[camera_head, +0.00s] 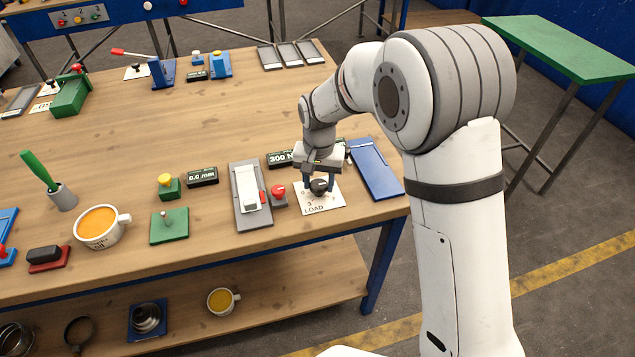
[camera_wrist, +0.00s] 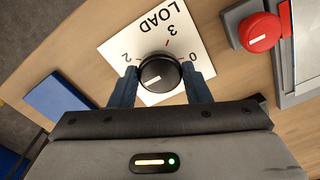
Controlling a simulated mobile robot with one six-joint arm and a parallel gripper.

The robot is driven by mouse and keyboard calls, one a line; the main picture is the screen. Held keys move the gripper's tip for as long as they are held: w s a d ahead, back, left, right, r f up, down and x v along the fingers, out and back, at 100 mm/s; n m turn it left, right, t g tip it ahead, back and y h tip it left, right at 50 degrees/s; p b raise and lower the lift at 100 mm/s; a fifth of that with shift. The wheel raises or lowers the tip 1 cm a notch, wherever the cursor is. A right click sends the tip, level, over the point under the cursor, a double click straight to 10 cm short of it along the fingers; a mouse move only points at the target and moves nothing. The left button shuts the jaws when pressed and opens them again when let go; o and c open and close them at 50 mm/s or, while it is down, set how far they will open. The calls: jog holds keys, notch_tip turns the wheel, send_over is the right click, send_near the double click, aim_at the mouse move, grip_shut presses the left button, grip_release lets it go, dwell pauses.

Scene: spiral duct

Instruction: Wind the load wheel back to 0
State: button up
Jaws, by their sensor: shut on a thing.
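The load wheel is a small black round knob (camera_wrist: 160,73) on a white plate (camera_wrist: 114,46) marked LOAD, with 0, 2 and 3 visible around it. It also shows in the head view (camera_head: 319,187), at the table's right front. In the wrist view a short white mark sits at its lower left; 0 is on the right, 2 on the left, and 3 with a red tick at the top. My gripper (camera_wrist: 160,80) is shut on the wheel, one blue finger on each side, reaching down from above in the head view (camera_head: 320,183). The plate's lower part is hidden by my gripper.
A black display reading 300 N (camera_head: 279,159) stands behind, partly hidden by my gripper. A blue panel (camera_head: 375,170) lies on the right, near the table's edge.

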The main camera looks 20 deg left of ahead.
jog(key=n, duration=0.4)
jog(key=shift+s+f+n+b, duration=0.15)
jog(key=shift+n+b, duration=0.15)
jog(key=shift+b, duration=0.1)
jog(key=n, duration=0.3)
jog(key=shift+n, duration=0.3)
jog(key=n+b, duration=0.1)
jog(key=n, duration=1.1)
jog(key=shift+n+b, duration=0.3)
jog(key=n, duration=0.3)
jog(key=shift+n, duration=0.4)
jog(key=n, duration=0.3)
jog(key=shift+n, duration=2.2)
